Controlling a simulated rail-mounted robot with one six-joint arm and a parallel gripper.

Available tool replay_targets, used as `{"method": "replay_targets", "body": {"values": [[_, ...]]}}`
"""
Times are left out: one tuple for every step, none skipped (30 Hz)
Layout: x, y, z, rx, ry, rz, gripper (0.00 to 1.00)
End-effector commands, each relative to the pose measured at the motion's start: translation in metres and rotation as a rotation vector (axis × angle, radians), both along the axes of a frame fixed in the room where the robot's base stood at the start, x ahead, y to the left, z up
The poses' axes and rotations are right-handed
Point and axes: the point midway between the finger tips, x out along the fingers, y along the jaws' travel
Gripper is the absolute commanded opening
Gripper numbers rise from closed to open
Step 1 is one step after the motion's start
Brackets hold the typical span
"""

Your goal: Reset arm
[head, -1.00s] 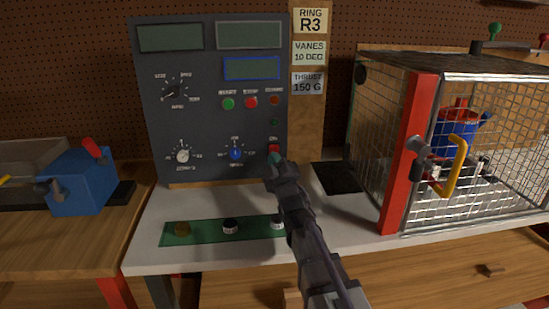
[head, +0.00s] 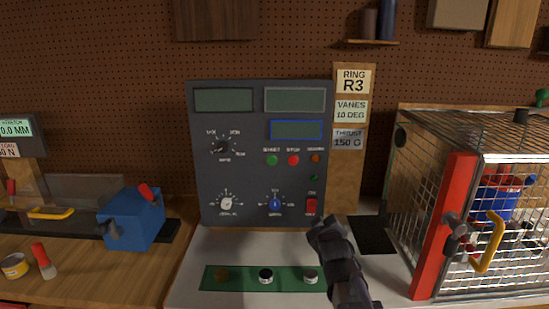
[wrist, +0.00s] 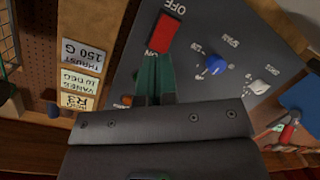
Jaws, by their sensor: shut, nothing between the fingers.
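My arm reaches up from the bottom in the head view, and its end hides my gripper's fingers there. In the wrist view my gripper (wrist: 155,75) has its green fingers shut together with nothing between them. The fingertips are close to the red switch (wrist: 166,34) on the dark control panel (wrist: 210,30), near its ON and OFF marks; I cannot tell whether they touch it. In the head view the red switch (head: 311,206) is at the lower right of the panel (head: 240,175), just above my arm. The panel's displays are blank.
A wire-mesh cage (head: 440,140) with a red post (head: 445,225) and yellow handle (head: 491,242) stands on the right. A green strip with knobs (head: 290,278) lies in front of the panel. A blue vise-like block (head: 133,218) is on the left bench.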

Motion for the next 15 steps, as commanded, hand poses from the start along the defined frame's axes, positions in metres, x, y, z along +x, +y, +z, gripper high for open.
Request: {"method": "replay_targets", "body": {"values": [[-0.021,-0.002,0.042,0.085,0.170,-0.047,0.00],[-0.036,-0.003,0.042,0.146,0.291,-0.086,0.00],[-0.059,-0.003,0.043,0.220,0.450,-0.141,0.00],[-0.078,-0.002,0.045,0.271,0.566,-0.185,0.00],[-0.098,-0.001,0.049,0.316,0.676,-0.231,0.00],[-0.124,0.002,0.054,0.367,0.813,-0.290,0.00],[-0.143,0.004,0.058,0.398,0.906,-0.334,0.00],[-0.160,0.006,0.063,0.424,0.989,-0.374,0.00],[-0.180,0.008,0.068,0.448,1.084,-0.423,0.00],[-0.192,0.010,0.071,0.462,1.142,-0.452,0.00],[-0.202,0.011,0.073,0.471,1.189,-0.477,0.00],[-0.212,0.012,0.074,0.479,1.232,-0.502,0.00],[-0.216,0.013,0.074,0.481,1.255,-0.514,0.00],[-0.219,0.013,0.073,0.484,1.269,-0.523,0.00],[-0.221,0.013,0.072,0.485,1.279,-0.528,0.00]]}}
